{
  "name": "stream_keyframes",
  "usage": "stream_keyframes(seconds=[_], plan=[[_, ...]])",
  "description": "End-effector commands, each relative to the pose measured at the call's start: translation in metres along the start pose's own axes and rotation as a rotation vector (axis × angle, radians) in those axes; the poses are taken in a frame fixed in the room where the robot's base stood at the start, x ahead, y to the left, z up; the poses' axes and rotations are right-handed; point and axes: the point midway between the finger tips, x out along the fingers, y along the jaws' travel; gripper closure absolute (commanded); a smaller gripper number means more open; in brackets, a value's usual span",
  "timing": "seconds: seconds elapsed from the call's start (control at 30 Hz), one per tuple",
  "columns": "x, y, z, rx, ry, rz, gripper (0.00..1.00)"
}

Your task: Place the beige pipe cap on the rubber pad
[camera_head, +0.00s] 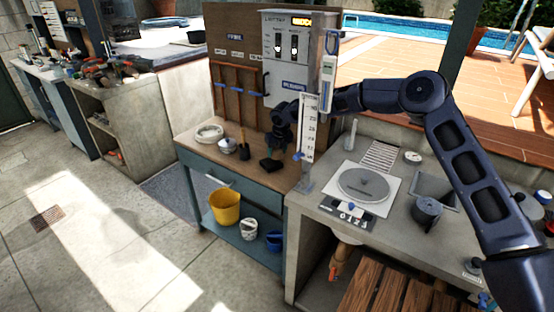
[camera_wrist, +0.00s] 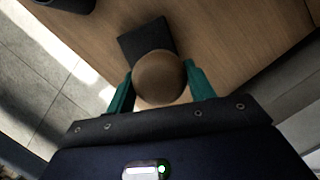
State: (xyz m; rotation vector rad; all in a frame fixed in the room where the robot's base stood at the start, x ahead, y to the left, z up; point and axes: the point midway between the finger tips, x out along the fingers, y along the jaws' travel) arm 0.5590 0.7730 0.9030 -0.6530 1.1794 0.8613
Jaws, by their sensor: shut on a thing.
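In the wrist view, the round beige-brown pipe cap (camera_wrist: 158,77) sits between the two green fingers of my gripper (camera_wrist: 158,88), which is shut on it. The black square rubber pad (camera_wrist: 145,38) lies on the wooden tabletop just beyond the cap, which covers part of its near edge. I cannot tell how high the cap is above the surface. In the head view, my gripper (camera_head: 278,143) is over the right part of the wooden bench, and the pad (camera_head: 270,165) shows dark below it. The cap cannot be made out in the head view.
The bench (camera_head: 205,150) also holds a white coil (camera_head: 209,133), a metal-lidded pot (camera_head: 227,145) and a dark-handled brush (camera_head: 244,150). A white gauge board (camera_head: 308,130) stands right of my gripper. The grey counter (camera_head: 325,195) holds a round scale (camera_head: 362,185). A yellow bucket (camera_head: 225,207) is below.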

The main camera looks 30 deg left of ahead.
Motion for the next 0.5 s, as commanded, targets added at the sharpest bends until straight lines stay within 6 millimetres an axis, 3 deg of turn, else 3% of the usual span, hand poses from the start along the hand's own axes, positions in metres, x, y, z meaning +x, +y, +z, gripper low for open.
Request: stream_keyframes(seconds=[0.3, 0.5], plan=[[0.035, 0.000, -0.010, 0.000, 0.002, 0.001, 0.69], [0.040, 0.000, -0.011, 0.000, 0.000, 0.000, 0.69]])
